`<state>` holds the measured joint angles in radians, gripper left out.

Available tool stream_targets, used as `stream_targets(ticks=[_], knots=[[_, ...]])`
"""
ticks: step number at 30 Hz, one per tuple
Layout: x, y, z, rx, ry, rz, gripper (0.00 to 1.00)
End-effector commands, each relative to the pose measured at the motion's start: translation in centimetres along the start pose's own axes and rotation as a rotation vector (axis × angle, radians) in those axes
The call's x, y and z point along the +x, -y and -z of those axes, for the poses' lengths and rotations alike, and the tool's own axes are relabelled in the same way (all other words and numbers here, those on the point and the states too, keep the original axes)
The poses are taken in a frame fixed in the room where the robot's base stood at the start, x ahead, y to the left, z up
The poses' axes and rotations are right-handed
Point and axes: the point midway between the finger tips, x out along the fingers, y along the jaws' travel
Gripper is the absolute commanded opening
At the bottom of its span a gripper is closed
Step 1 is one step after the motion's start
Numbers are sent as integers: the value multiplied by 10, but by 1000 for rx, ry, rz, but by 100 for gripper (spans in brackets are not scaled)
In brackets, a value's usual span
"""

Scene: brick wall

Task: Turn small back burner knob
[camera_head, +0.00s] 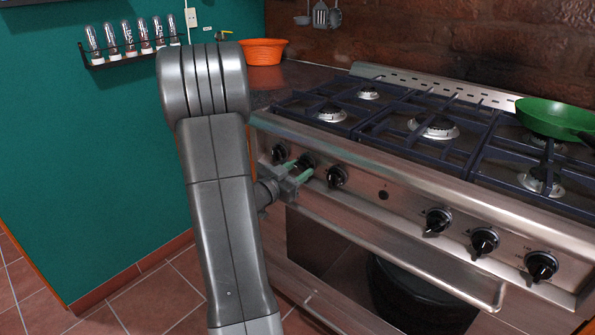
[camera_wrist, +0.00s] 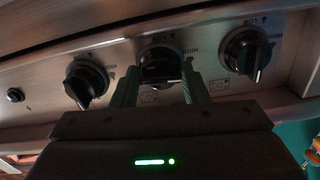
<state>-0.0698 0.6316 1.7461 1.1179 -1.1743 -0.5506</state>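Black knobs line the stove's steel front panel. At its left end are a first knob (camera_head: 280,152), a second knob (camera_head: 305,161) and a third knob (camera_head: 337,177). My gripper (camera_head: 298,170) is at the second knob. The wrist view is upside down; there the second knob (camera_wrist: 160,66) lies between the two green fingers of my gripper (camera_wrist: 160,80). The fingers are spread on either side of it; I cannot tell if they touch it. The third knob (camera_wrist: 87,82) is left and the first knob (camera_wrist: 247,51) right. Which knob serves the small back burner (camera_head: 369,92) is unclear.
A small black button (camera_head: 383,195) and more knobs (camera_head: 438,220) continue to the right. An oven handle bar (camera_head: 400,258) runs below the panel. A green pan (camera_head: 555,117) sits on the right grates. An orange bowl (camera_head: 263,52) stands on the counter behind my arm.

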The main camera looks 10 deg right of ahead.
Motion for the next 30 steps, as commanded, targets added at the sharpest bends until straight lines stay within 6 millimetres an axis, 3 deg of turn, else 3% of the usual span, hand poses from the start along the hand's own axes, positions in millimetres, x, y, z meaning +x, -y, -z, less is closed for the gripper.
stream_targets(ticks=[1,3,17,30], knots=[[0,0,0,0,0,0,30],[0,0,0,0,0,0,17],[0,0,-2,102,-1,0,17],[0,1,-4,483,-1,0,17]])
